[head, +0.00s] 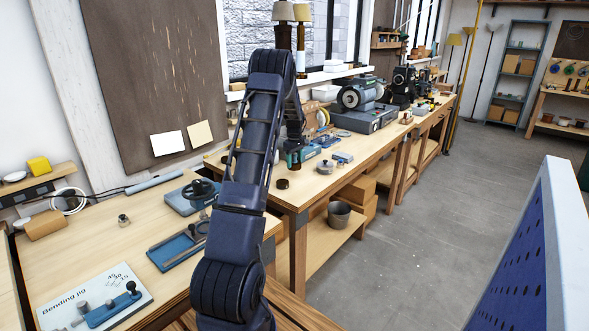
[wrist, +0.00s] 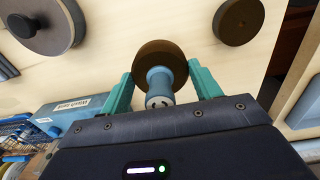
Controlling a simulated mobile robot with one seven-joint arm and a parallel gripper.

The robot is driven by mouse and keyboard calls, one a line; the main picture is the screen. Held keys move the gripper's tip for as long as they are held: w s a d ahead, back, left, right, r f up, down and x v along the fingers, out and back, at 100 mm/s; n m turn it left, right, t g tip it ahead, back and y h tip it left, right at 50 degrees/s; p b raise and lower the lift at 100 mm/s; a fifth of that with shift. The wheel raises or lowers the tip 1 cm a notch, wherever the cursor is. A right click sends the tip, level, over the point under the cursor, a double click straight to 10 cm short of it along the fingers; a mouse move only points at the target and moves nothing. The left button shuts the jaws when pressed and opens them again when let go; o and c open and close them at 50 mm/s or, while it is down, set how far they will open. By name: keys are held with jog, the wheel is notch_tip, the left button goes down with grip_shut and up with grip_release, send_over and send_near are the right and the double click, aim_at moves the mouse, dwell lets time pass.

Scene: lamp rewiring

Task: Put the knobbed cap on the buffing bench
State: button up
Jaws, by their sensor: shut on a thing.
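My gripper (wrist: 161,70) has its teal fingers shut on the rim of a round brown cap. A pale blue knob (wrist: 158,80) with a slotted, light end stands out of this knobbed cap (wrist: 148,51) towards the wrist camera. In the head view my gripper (head: 293,160) is low over the near end of the long wooden bench (head: 262,172); the cap is hard to make out there. I cannot tell whether the cap touches the bench top. The machine with round wheels (head: 358,95), likely the buffer, stands further along this bench.
A grey disc with a black knob (wrist: 45,22) and a brown disc (wrist: 238,20) lie beside my gripper. A blue box (wrist: 72,114) is also close. The near bench holds a bending jig (head: 110,300) and a blue tray (head: 176,250).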

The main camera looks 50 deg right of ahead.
aim_at(294, 162)
jog(key=shift+f, duration=2.05)
jog(key=o, duration=1.1)
jog(key=shift+f, duration=0.15)
jog(key=shift+c, duration=0.2)
